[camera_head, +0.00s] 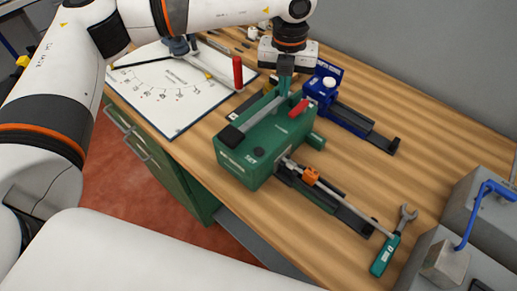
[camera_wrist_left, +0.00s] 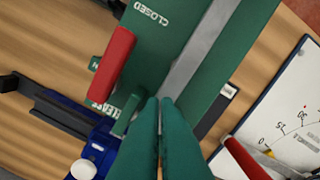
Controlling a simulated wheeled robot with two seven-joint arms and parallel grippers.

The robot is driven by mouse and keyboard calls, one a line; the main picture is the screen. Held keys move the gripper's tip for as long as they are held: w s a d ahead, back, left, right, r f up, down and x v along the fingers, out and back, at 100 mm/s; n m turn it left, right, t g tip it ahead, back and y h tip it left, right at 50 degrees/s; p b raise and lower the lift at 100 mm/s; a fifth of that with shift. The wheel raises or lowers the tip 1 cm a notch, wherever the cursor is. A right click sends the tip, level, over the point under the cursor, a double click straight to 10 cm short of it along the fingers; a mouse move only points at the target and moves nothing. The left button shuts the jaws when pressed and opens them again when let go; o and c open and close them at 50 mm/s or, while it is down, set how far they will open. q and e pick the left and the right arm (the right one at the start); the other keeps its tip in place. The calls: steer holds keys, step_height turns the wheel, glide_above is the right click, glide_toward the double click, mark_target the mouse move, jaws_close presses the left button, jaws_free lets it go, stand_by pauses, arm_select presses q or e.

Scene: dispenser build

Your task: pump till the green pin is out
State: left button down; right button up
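The green dispenser box (camera_head: 240,172), marked SET, stands on the bench. A grey lever bar (camera_head: 262,116) with a black grip (camera_head: 231,136) lies along its top. In the left wrist view the lever bar (camera_wrist_left: 195,62) runs up from the fingertips. A red switch (camera_head: 300,107) sits on the box top; it also shows in the wrist view (camera_wrist_left: 112,64) beside the word CLOSED. My left gripper (camera_head: 285,86) is over the box's far end, its green fingers (camera_wrist_left: 159,103) close together with nothing clearly between them. A green cylinder (camera_head: 317,141) protrudes from the side; I cannot tell whether it is the pin.
An orange block (camera_head: 311,176) sits on a rod ahead of the box. A teal-handled wrench (camera_head: 386,254) lies to its right. A blue device (camera_head: 340,108) stands behind. A white dial board (camera_head: 180,90) and red post (camera_head: 238,73) are at left. Grey boxes (camera_head: 485,220) stand right.

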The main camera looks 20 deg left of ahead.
arm_select(q)
steer(key=shift+s+f+b, duration=0.15)
steer(key=shift+f+b, duration=0.05)
steer(key=shift+f, duration=0.3)
steer(key=shift+s+f+b, duration=0.15)
steer(key=shift+f+b, duration=0.05)
steer(key=shift+f, duration=0.3)
steer(key=shift+r+p, duration=0.35)
steer(key=shift+r, duration=0.15)
steer(key=shift+w+r+p, duration=0.35)
steer(key=shift+r, duration=0.5)
